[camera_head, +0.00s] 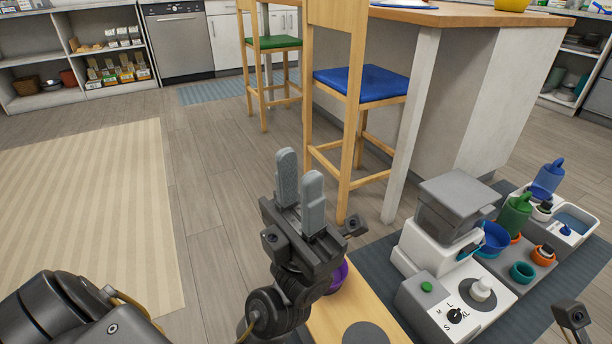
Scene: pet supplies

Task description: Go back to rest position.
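My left gripper (300,172) is raised in the middle of the camera_head view, its two grey fingers pointing up. The fingers stand apart with a gap between them, and nothing is held there. My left arm comes in from the bottom left. A purple bowl (340,279) shows partly behind the gripper, at the wooden board (327,326); the gripper hides much of it.
A white and grey machine (430,262) with a dial stands at the lower right. Blue, green and orange pet items stand beyond it. A stool with a blue seat (361,83) and the counter (474,15) are behind. Open floor and a beige striped rug (88,200) lie left.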

